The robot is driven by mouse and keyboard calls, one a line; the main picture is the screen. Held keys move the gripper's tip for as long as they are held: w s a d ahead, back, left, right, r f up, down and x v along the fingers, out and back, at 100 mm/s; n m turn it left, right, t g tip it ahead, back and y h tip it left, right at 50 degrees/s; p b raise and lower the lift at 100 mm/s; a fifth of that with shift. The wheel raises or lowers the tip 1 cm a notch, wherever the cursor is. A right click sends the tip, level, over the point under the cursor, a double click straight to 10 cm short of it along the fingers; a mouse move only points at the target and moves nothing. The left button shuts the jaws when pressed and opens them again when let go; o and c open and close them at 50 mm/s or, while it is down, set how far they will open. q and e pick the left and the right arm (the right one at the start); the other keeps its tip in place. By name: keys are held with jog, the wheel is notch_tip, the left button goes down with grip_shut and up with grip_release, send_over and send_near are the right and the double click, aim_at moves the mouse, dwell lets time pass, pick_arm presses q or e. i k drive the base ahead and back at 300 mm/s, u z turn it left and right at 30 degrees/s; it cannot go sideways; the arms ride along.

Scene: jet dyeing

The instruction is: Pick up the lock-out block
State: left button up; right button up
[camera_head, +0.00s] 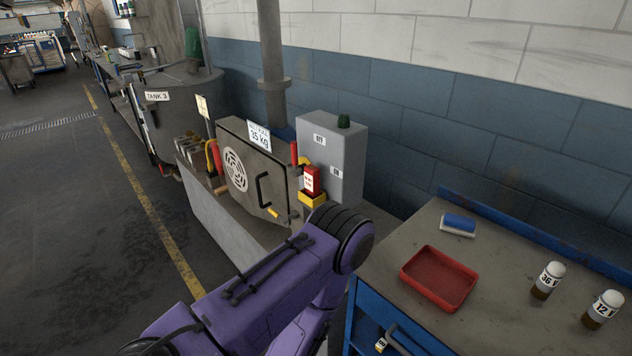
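A small red block with a white label (311,179), which looks like the lock-out block, sits upright in a yellow holder (312,199). The holder is at the front of the grey box (341,150), to the right of the machine door (248,172). One of my purple arms reaches up from the bottom of the view, and its black joint is just below and right of the yellow holder in the picture. No fingers show on it. Neither gripper is in view, so I cannot see what they hold.
A bench (399,256) at the right carries a red tray (438,278), a blue and white item (458,224) and two labelled bottles (547,281). The door has a black handle and a yellow-tipped lever (273,212). A vertical pipe (271,60) stands behind. Floor at left is clear.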

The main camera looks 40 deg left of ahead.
aim_at(312, 184)
jog(key=u, duration=1.4)
